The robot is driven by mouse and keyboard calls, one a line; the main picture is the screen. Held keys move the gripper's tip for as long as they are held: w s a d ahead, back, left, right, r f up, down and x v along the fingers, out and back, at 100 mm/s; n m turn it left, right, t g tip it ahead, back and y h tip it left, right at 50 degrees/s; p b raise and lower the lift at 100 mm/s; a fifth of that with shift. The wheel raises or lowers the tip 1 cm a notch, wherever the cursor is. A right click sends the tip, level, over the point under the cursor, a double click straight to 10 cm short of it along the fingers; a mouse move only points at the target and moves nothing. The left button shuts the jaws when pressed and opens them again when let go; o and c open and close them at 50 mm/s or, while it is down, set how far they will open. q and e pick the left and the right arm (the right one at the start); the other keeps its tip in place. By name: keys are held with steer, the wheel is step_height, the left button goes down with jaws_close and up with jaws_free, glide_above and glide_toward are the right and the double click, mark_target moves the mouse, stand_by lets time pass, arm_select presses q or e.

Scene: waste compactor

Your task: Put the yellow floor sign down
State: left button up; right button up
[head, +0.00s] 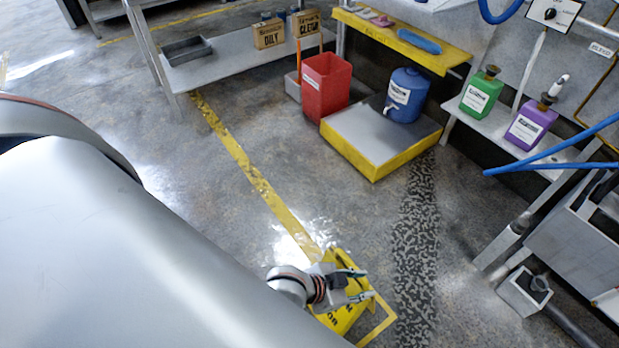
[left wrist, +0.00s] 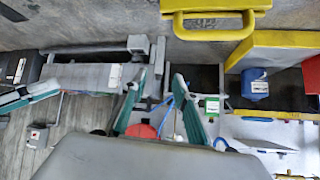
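The yellow floor sign (head: 346,320) is low in the middle of the head view, with dark lettering on its face and an open yellow frame at its right. I cannot tell whether it stands or lies on the floor. My left gripper (head: 366,284) is in front of the sign and hides part of it. In the left wrist view, a yellow frame with a slot, likely part of the sign (left wrist: 210,32), is at the top, beyond the fingertips. The left fingers (left wrist: 163,80) are apart with nothing between them.
A yellow-edged platform (head: 366,148) bears a blue jug (head: 408,95), with a red bin (head: 325,88) beside it. A bench with green (head: 481,92) and purple (head: 530,124) bottles lines the right. Floor around the yellow line (head: 240,158) is clear.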

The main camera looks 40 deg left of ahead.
arm_select(q)
steer(key=s+a+r+n+t+y, duration=0.1)
steer(key=s+a, duration=0.4)
steer(key=a, duration=0.7)
steer(key=n+t+y, duration=0.1)
steer(key=n+y, duration=0.1)
steer(key=shift+s+a+n+t, duration=0.15)
steer(key=shift+s+n+t, duration=0.15)
arm_select(e)
steer(key=shift+s+a+f, duration=0.1)
steer(key=shift+s, duration=0.15)
arm_select(q)
steer(key=shift+s+d+r+p, duration=0.15)
steer(key=shift+r+p, duration=0.25)
steer(key=shift+p, duration=0.25)
steer(key=shift+s+d+r+p, duration=0.1)
steer(key=shift+r+p, duration=0.25)
steer(key=shift+p, duration=0.25)
arm_select(e)
steer(key=shift+s+a+r, duration=0.25)
steer(key=shift+s+r, duration=0.05)
steer(key=shift+r, duration=0.25)
steer(key=shift+w+r, duration=0.1)
steer(key=shift+r, duration=0.1)
steer(key=shift+w+r, duration=0.15)
steer(key=shift+r, duration=0.05)
